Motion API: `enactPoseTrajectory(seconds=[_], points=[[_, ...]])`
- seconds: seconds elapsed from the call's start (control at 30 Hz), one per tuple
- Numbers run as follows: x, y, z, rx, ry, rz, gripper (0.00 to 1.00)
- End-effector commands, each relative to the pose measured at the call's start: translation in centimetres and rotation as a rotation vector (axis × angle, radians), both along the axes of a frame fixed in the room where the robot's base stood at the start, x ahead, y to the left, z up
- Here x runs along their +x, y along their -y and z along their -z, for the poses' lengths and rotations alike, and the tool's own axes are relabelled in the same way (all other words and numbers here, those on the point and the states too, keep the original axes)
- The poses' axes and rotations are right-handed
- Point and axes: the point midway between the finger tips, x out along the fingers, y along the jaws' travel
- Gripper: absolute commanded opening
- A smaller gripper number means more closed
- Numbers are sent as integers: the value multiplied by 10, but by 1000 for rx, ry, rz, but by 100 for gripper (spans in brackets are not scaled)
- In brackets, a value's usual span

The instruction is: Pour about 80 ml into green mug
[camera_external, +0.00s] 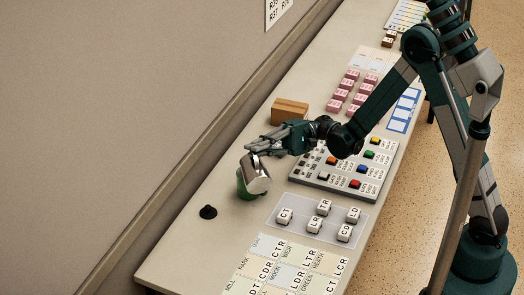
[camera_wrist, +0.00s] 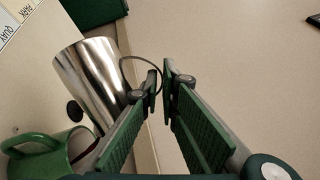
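A silver metal jug (camera_external: 256,176) is tilted above the green mug and partly covers it in the external view. My gripper (camera_external: 252,146) is shut on the jug's handle. In the wrist view the jug (camera_wrist: 92,78) lies left of my gripper (camera_wrist: 162,82), with its thin handle loop running between the close-set fingertips. The green mug (camera_external: 243,190) stands on the table under the jug. It also shows at the lower left of the wrist view (camera_wrist: 42,158), with its handle to the left. The liquid level in the mug cannot be made out, and no stream is clearly visible.
A wooden block (camera_external: 290,111) stands behind my gripper. A button panel (camera_external: 345,170) and lettered cubes (camera_external: 317,222) lie to the right. A black round piece (camera_external: 208,212) is left of the mug. The wall borders the table's left side.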

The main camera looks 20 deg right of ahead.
Motion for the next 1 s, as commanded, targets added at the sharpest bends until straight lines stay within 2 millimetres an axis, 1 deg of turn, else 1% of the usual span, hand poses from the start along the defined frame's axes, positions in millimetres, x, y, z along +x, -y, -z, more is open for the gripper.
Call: enactPoseTrajectory(seconds=[0.07, 0.2, 0.23, 0.33, 0.43, 1.0], points=[[-8, -1, 0, -4, 31, -1, 0], [-35, -2, 3, -13, 162, -3, 0], [-36, -2, 8, -17, 194, -2, 0], [-43, -3, 15, -23, 276, -2, 0], [-45, -3, 17, -24, 304, -1, 0], [-45, -3, 17, -24, 310, -2, 0]])
